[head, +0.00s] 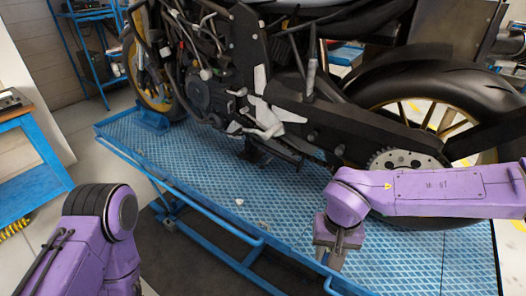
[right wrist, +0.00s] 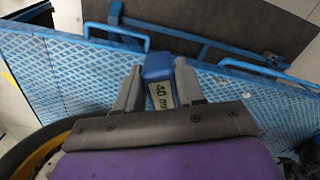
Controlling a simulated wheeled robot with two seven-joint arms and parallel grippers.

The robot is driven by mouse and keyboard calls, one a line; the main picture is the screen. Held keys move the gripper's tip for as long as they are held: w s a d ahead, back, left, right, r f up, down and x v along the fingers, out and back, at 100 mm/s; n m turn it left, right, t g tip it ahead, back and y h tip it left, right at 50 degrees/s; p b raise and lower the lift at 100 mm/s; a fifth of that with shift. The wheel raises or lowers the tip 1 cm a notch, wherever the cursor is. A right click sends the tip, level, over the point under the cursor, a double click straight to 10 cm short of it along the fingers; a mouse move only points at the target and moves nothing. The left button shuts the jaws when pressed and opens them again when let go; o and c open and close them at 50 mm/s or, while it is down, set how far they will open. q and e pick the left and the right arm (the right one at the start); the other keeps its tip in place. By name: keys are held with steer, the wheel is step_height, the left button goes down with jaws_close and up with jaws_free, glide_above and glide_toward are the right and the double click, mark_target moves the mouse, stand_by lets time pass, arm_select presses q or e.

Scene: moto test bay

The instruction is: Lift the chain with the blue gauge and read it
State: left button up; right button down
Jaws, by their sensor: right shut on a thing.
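The blue gauge (right wrist: 158,68) shows in the right wrist view, with a pale label reading "40 mm". My right gripper (right wrist: 158,88) is shut on it, one grey finger on each side. In the head view my right gripper (head: 335,258) points down over the blue lift platform, to the near side of the rear wheel; the gauge cannot be made out there. The motorcycle's rear sprocket (head: 408,158) shows behind my right forearm. The chain itself cannot be clearly made out, nor any contact between it and the gauge. My left arm shows at lower left, its gripper out of view.
The motorcycle (head: 210,95) stands on the blue lift platform (head: 215,200), which has a raised rail along its near edge. The rear tyre (head: 450,95) is close to my right arm. A blue bench (head: 30,160) stands at left. The platform's near middle is mostly clear.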

arm_select(q)
step_height(320, 180, down, 8)
steer(key=b, duration=0.5)
arm_select(e)
steer(key=w+d+f+m, duration=0.1)
steer(key=w+d+f, duration=0.1)
steer(key=w+d, duration=0.2)
steer(key=shift+w+d+f, duration=0.3)
steer(key=shift+w+d, duration=0.1)
steer(key=shift+w, duration=0.4)
arm_select(q)
steer(key=shift+r, duration=0.1)
